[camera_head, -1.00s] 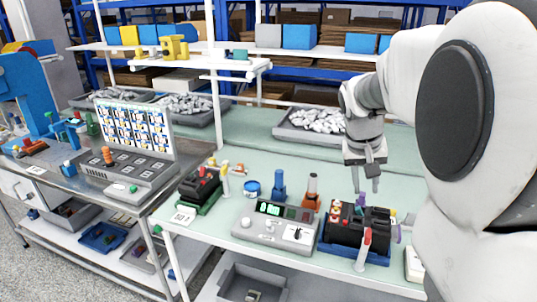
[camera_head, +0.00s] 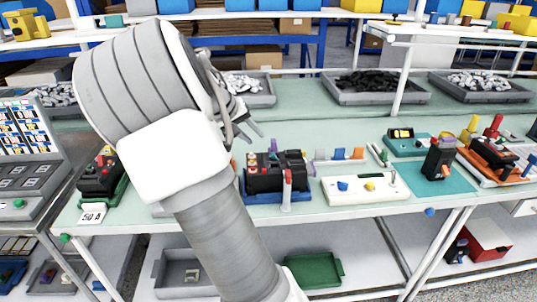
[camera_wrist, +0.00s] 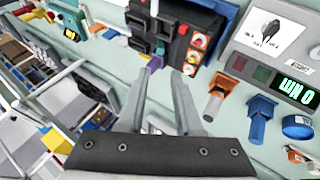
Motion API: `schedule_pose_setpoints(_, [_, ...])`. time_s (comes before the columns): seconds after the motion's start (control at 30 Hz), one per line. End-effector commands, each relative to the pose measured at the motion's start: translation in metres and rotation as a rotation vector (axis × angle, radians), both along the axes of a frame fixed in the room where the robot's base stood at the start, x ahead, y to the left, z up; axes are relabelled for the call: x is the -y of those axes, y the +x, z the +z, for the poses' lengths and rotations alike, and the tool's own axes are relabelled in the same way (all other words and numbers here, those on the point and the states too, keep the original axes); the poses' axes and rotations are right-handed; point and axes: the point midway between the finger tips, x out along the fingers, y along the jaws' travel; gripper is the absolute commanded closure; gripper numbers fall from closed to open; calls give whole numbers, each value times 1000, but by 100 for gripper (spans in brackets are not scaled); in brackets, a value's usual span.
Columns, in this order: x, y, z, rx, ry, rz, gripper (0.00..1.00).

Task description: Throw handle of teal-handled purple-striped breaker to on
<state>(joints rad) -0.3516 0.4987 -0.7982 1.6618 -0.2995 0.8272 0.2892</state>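A black breaker (camera_head: 276,176) stands in a blue tray (camera_head: 262,197) near the front of the bench, left of the middle in the head view. My gripper (camera_wrist: 164,73) is open and empty. In the head view its fingers (camera_head: 252,129) show above and behind the breaker, partly hidden by my arm.
Other breakers stand at the left (camera_head: 101,176) and right (camera_head: 440,158). A white box with blue and yellow knobs (camera_head: 365,189) sits right of the blue tray. The wrist view shows a grey test unit (camera_wrist: 275,60) beside the breaker. Grey bins (camera_head: 375,96) line the back.

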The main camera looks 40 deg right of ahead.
Motion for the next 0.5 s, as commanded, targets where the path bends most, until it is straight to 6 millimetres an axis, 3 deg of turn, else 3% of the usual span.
schedule_pose_setpoints(0.3, [43, 5, -58, -4, 0, -3, 66])
schedule_pose_setpoints(0.5, [62, 8, -83, -3, 0, -2, 66])
